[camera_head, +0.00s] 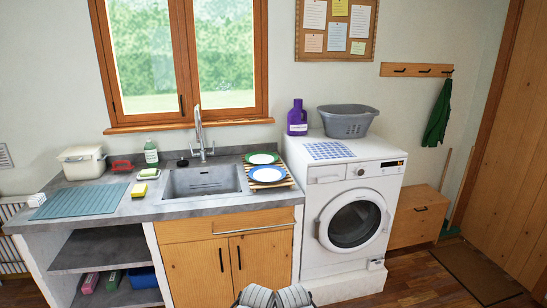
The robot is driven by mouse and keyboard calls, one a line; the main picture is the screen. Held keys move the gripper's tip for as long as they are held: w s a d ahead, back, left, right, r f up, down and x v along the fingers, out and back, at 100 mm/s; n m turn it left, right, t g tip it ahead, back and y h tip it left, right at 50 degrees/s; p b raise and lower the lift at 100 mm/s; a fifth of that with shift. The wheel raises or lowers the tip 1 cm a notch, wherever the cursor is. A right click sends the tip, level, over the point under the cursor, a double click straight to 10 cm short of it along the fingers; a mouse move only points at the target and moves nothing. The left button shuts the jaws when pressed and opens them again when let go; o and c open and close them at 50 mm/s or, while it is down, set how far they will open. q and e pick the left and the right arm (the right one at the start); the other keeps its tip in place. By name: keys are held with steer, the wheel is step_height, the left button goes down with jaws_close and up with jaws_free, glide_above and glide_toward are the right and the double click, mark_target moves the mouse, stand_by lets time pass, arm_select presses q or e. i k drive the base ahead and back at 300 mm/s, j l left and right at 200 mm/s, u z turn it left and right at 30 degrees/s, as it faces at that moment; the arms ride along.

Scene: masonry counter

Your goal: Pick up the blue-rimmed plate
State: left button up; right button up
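The blue-rimmed plate (268,174) is white in the middle with a wide blue rim. It lies on a wooden slatted rack (287,184) on the grey counter, right of the sink. A green-rimmed plate (262,158) lies just behind it on the same rack. Neither of my grippers can be made out. Only grey parts of my own body show at the bottom edge, well below and in front of the counter. Nothing touches the blue-rimmed plate from above.
The sink (203,181) and its tall faucet (199,130) are left of the rack. The washing machine (347,205) stands to the right, with a grey basket (347,121) and a purple bottle (297,118) on top. A horizontal rail (252,229) runs along the cabinet front.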

mark_target(262, 173)
steer(key=i, duration=1.5)
